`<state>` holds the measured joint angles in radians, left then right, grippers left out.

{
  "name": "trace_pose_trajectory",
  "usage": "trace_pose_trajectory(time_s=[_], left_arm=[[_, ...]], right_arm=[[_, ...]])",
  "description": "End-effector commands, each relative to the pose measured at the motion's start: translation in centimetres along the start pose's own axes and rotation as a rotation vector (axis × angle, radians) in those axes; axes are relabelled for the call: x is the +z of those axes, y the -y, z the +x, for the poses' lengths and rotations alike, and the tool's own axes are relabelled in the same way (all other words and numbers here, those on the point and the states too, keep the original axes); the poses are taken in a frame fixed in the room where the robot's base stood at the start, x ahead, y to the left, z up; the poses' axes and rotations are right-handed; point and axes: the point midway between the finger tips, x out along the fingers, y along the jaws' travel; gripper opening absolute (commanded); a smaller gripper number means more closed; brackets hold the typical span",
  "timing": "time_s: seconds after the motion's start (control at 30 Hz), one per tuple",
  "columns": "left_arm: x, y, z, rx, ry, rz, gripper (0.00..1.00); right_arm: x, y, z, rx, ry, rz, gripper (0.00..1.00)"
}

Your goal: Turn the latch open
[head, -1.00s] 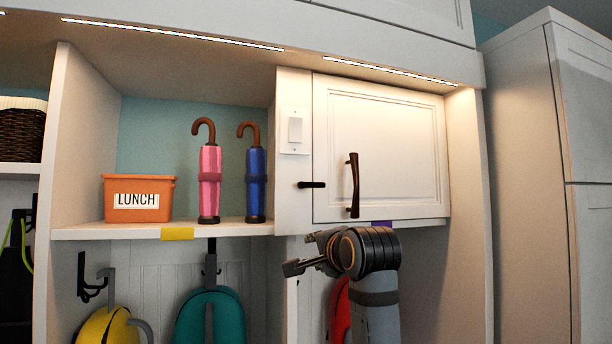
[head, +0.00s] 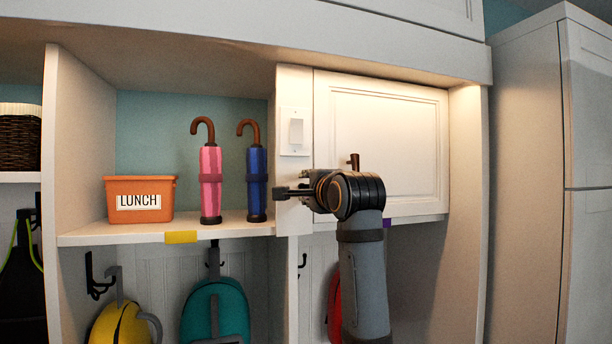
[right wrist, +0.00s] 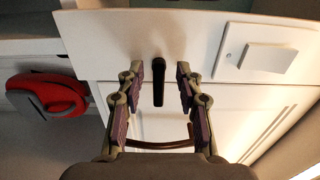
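The black latch (right wrist: 158,80) shows in the right wrist view as a dark bar on the white frame beside the cabinet door. My right gripper (right wrist: 158,82) is open, with one finger on each side of the latch and a gap on both sides. The white cabinet door (head: 385,130) is closed. Its dark handle (head: 354,161) is mostly hidden by my right arm and also shows in the wrist view (right wrist: 160,145). My left gripper is not in view.
A light switch (head: 296,131) is on the frame above the latch area. Left of it, a shelf (head: 120,236) holds an orange lunch bin (head: 139,199), a pink umbrella (head: 210,185) and a blue umbrella (head: 256,185). Bags hang below, including a red one (right wrist: 48,93).

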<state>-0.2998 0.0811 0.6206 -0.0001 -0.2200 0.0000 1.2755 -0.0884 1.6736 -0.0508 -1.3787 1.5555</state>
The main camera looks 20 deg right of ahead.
Motion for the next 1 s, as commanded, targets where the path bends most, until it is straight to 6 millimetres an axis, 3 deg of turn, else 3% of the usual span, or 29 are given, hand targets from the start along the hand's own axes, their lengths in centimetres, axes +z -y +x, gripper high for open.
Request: trace_pose_trajectory(time_s=[0.37, 0.63, 1.0], left_arm=[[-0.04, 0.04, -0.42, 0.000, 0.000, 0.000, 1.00], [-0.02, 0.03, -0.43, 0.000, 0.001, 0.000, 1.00], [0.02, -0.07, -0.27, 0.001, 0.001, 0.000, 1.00]], right_arm=[[-0.02, -0.11, 0.81, -0.001, 0.000, 0.000, 0.34], [-0.02, -0.10, 0.79, 0.000, -0.001, 0.000, 0.00], [-0.02, -0.16, 0.80, 0.000, -0.001, -0.033, 0.00]])
